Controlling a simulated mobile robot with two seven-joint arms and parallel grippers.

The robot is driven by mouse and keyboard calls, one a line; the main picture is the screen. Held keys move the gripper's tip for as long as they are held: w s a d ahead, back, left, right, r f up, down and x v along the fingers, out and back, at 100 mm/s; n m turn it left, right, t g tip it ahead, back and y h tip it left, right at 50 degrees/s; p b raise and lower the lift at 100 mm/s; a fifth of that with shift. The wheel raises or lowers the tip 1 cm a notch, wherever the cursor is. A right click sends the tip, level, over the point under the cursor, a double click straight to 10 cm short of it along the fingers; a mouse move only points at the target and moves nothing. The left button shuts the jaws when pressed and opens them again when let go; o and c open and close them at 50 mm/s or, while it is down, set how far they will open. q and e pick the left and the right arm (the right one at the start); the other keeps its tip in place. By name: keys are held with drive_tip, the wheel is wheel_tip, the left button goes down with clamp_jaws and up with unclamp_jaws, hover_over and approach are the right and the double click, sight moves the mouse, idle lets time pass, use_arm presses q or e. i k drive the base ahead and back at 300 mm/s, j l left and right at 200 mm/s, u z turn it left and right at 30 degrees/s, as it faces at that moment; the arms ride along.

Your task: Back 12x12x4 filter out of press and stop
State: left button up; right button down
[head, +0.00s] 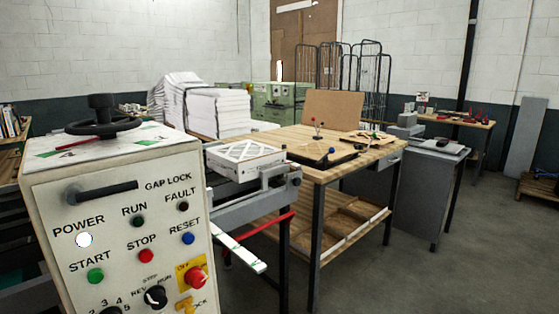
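A white boxed filter (268,167) with a crossed pattern on top lies flat beyond the control cabinet, on the grey metal bed of the machine (240,211), beside the wooden bench. The control cabinet (140,221) stands at the near left. Its POWER lamp (84,240) is lit white. The RUN lamp (138,222) and FAULT lamp (183,207) look dark. A green START button (95,275), red STOP button (145,256), blue RESET button (188,238) and red knob on yellow (194,277) are on its face. Neither gripper shows.
A black handwheel (103,124) tops the cabinet. A wooden bench (345,172) carries a black tray (322,155) with small coloured-knob tools. White stacks (218,112), green cabinets (275,101) and wire cages (345,68) stand behind. The floor (430,270) at the right front is clear.

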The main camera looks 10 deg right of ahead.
sight(242, 162)
drive_tip(key=i+l+u, duration=0.2)
drive_tip(key=u, duration=0.7)
drive_tip(key=i+l+u, duration=0.25)
drive_tip(key=l, duration=0.15)
drive_tip(key=l+u, duration=0.25)
drive_tip(key=i+l+u, duration=0.1)
drive_tip(key=l, duration=0.6)
drive_tip(key=i+l, duration=0.1)
drive_tip(key=l, duration=0.6)
drive_tip(key=i+l+u, duration=0.15)
drive_tip(key=l, duration=0.55)
drive_tip(key=k, duration=0.1)
